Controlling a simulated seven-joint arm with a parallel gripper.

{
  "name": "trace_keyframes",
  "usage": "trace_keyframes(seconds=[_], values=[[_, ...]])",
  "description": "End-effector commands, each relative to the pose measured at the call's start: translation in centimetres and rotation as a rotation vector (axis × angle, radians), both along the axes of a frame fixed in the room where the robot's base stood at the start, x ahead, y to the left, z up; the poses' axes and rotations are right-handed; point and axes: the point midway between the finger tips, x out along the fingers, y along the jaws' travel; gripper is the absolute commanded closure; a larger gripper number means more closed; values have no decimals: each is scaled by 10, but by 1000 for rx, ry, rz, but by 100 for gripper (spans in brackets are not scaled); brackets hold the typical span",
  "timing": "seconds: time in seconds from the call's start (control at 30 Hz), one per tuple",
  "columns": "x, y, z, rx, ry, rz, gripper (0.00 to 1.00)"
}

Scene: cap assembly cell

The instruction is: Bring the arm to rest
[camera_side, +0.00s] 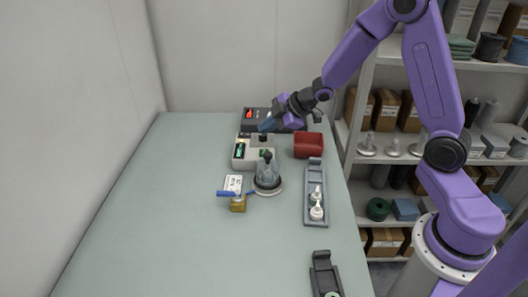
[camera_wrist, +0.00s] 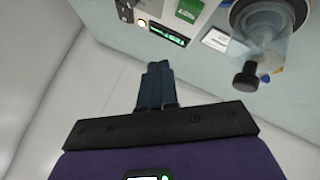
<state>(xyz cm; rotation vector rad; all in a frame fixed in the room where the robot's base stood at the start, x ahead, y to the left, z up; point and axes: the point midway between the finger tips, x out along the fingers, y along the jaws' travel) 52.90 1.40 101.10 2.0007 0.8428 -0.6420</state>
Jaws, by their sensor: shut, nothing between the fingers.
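My purple arm reaches in from the right in the side view. My gripper (camera_side: 268,125) is over the far part of the table, just above and in front of a dark box with a red light. Its blue fingers are shut and empty. In the wrist view the fingers (camera_wrist: 157,72) lie close together with nothing between them. The pale green table (camera_side: 150,210) lies below.
A clear vessel with a dark top (camera_side: 267,172) stands mid-table, beside a grey device with a green display (camera_side: 241,150). A red bin (camera_side: 308,146) and grey tray (camera_side: 310,213) with white parts are right. Shelves (camera_side: 405,75) stand behind. The table's left is clear.

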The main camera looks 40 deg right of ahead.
Motion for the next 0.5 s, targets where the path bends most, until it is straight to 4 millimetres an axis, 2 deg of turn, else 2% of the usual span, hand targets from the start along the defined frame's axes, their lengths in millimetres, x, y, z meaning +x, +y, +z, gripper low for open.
trace_keyframes(seconds=[0.5], values=[[-3, 3, 2, -3, 6, -3, 100]])
